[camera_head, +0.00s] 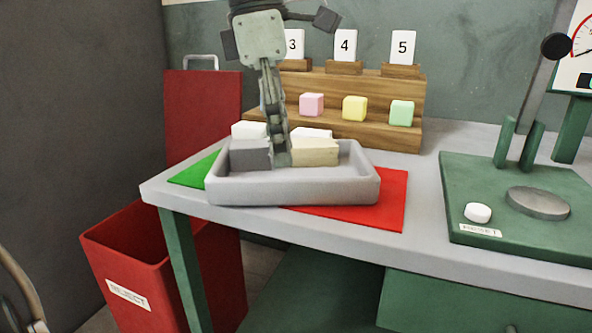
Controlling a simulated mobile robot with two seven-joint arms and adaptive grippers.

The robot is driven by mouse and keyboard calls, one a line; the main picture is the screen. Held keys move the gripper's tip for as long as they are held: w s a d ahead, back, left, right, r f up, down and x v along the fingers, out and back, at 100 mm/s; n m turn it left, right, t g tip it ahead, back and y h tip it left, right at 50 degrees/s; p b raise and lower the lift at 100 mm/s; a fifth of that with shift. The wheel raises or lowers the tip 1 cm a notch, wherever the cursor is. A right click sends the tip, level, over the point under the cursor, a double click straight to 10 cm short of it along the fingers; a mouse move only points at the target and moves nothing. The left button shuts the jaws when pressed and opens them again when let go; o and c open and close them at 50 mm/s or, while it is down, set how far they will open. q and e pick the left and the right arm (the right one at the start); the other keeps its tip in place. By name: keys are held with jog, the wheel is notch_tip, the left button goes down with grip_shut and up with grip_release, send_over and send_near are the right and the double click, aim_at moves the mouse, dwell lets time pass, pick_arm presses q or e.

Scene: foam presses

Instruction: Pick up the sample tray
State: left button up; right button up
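The sample tray (290,190) is a light grey, shallow, rounded box on the table, lying across the green mat and the red mat. A dark grey block (248,155) and a beige block (315,153) stand in it. Two whitish blocks show behind these. My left gripper (281,158) points down from above, its fingertip end inside the tray's outline between the dark grey and beige blocks. Its fingers line up edge-on, so their gap and any contact with the tray wall are hidden. My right gripper is not in view.
A wooden stepped rack (380,131) with numbered cards and pastel cubes stands behind the tray. A green press (520,195) with a round plate and white button is at the right. A red reject bin (125,255) stands below the table's left edge.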

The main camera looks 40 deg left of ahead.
aim_at(293, 178)
pick_arm(q)
jog(key=f, duration=0.2)
jog(key=w+f, duration=0.1)
jog(key=f, duration=0.1)
jog(key=shift+d, duration=0.35)
jog(key=shift+f, duration=0.5)
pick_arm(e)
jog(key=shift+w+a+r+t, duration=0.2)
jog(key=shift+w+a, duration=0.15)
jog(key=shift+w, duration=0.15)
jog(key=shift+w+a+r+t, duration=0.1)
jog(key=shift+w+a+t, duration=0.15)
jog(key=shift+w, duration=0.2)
pick_arm(q)
jog(key=shift+c, duration=0.6)
jog(key=shift+w, duration=0.1)
grip_shut()
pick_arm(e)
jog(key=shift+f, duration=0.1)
